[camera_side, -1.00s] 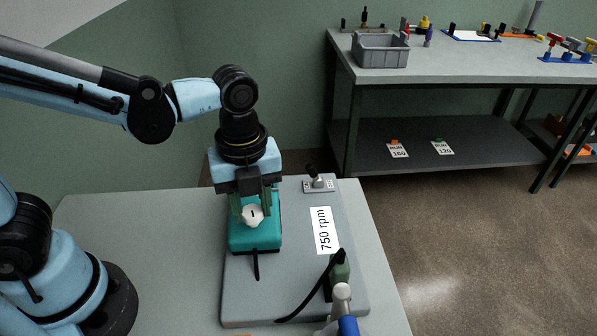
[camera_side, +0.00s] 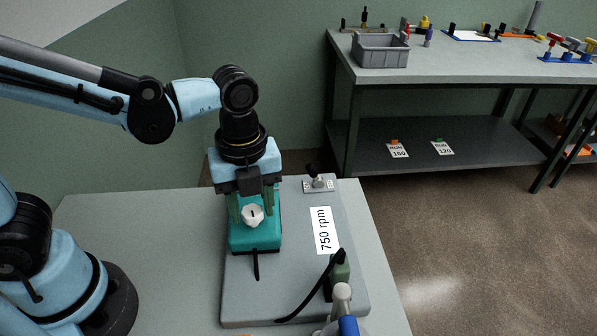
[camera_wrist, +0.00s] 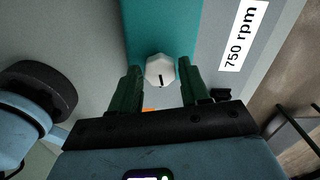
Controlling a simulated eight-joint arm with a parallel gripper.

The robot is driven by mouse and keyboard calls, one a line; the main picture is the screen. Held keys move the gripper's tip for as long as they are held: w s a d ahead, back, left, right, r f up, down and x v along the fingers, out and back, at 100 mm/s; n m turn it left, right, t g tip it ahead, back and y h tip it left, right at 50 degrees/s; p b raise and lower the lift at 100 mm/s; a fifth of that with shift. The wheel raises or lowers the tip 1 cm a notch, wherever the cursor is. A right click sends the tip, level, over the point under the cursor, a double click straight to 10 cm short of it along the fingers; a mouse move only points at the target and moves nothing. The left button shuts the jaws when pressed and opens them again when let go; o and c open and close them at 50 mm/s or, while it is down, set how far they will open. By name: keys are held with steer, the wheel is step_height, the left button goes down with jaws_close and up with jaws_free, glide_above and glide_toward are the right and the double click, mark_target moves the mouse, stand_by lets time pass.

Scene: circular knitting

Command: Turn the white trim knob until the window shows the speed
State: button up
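The white trim knob (camera_side: 252,216) sits on the teal box (camera_side: 254,239), with a short dark mark on its face. It also shows in the wrist view (camera_wrist: 160,70), between the green fingers. My gripper (camera_side: 253,208) is over the box, its fingers apart on either side of the knob. In the wrist view a narrow gap shows between each fingertip (camera_wrist: 160,72) and the knob. A white plate reading "750 rpm" (camera_side: 323,230) lies on the grey base to the right. A small orange patch (camera_wrist: 148,109) shows behind the gripper; no reading can be made out on it.
A toggle switch (camera_side: 318,183) stands at the base's back edge. A green part with a black lever (camera_side: 339,272) and a blue-handled tool (camera_side: 346,318) are at the front right. The grey table (camera_side: 160,240) is bare left of the base. A workbench (camera_side: 450,60) stands behind.

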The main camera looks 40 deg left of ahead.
steer(key=shift+r, duration=3.05)
steer(key=o, duration=0.3)
steer(key=shift+r, duration=3)
steer(key=shift+f, duration=6.05)
